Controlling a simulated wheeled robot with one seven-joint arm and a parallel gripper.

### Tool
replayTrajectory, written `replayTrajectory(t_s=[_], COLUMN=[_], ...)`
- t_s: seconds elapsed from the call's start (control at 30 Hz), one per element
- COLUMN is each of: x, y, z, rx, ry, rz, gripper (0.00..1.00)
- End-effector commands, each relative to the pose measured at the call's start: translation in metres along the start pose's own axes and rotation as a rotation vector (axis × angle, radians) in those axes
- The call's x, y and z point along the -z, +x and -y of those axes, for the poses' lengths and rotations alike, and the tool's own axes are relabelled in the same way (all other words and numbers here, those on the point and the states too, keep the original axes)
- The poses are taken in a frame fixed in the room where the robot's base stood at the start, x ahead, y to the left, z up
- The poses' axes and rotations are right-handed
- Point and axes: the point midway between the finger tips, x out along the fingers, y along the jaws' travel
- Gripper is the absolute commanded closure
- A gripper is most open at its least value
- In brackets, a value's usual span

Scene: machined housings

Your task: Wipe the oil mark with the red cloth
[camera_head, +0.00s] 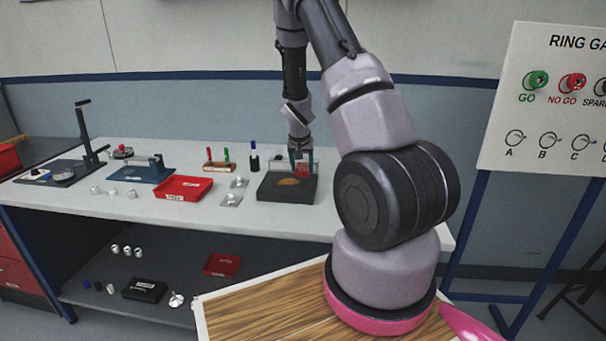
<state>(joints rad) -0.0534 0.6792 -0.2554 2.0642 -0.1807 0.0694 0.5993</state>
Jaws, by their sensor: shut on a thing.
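The red cloth (303,171) is at the fingertips of my gripper (301,158), which is shut on it. The gripper points down over the back right part of a dark block or plate (275,196) on the bench. A brown-orange oil mark (288,182) lies on top of that dark block, just left of and in front of the cloth. The cloth is small in view, and I cannot tell whether it touches the block's surface.
A red tray (184,188) and small metal parts on plates (232,199) stand left of the block. A dark bottle with a blue top (254,158) is behind it. Fixtures (143,171) fill the bench's left. A ring board (550,100) stands at right.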

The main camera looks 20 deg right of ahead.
Motion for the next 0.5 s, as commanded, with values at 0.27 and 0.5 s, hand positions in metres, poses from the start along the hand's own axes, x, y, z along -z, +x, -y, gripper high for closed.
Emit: replayTrajectory(t_s=[0.27,0.5], x=[0.013,0.019], y=[-0.023,-0.034], z=[0.003,0.004], rx=[0.001,0.001], ry=[0.000,0.000], rz=[-0.002,-0.001], gripper=[1.00,1.00])
